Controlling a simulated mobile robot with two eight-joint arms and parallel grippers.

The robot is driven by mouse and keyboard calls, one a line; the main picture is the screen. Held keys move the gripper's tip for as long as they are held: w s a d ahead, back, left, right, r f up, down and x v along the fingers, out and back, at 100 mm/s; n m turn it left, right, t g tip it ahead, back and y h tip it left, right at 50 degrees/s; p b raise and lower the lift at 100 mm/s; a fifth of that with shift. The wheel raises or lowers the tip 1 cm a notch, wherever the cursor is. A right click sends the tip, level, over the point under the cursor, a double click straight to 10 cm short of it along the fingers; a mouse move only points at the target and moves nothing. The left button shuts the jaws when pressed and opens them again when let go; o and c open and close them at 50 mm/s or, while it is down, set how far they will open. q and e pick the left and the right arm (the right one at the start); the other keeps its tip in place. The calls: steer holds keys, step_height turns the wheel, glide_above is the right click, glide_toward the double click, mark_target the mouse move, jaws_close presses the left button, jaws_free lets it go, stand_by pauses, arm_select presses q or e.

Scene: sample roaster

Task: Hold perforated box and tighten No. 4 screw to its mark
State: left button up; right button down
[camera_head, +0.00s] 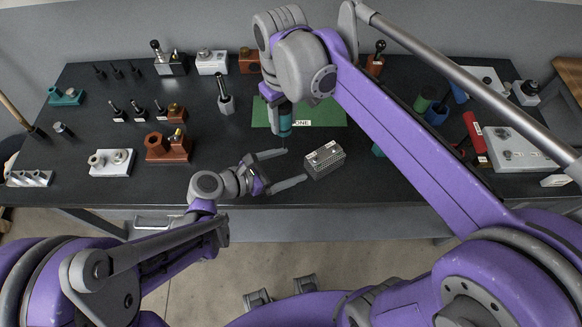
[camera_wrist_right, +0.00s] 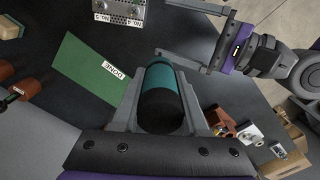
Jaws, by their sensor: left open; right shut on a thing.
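The perforated box (camera_head: 325,163), a small grey metal box with holes and screw tops, sits on the dark bench near its front edge. It also shows at the top of the right wrist view (camera_wrist_right: 123,8), with labels that seem to read No. 4 and No. 5. My left gripper (camera_head: 295,166) is open, its two fingers pointing at the box from the left, apart from it. My right gripper (camera_head: 285,128) is shut on a teal-and-black screwdriver handle (camera_wrist_right: 160,90), held left of and behind the box. The tool's tip is hidden in the wrist view.
A green mat (camera_head: 330,113) labelled DONE lies behind the box. Red-brown blocks (camera_head: 168,147), a white fixture (camera_head: 111,162) and several upright tools stand to the left. Coloured cylinders and a red tool (camera_head: 475,135) lie to the right, partly behind my right arm.

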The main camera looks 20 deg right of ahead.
mark_target(325, 158)
arm_select(q)
steer(key=shift+s+d+r, duration=0.1)
steer(key=shift+s, duration=0.35)
steer(key=shift+s+d+r, duration=0.1)
steer(key=shift+s, duration=0.35)
steer(key=shift+d, duration=0.15)
steer(key=x, duration=1.2)
steer(key=shift+w+r, duration=0.1)
steer(key=shift+r, duration=0.1)
jaws_close()
jaws_free()
steer(key=shift+r, duration=0.25)
jaws_close()
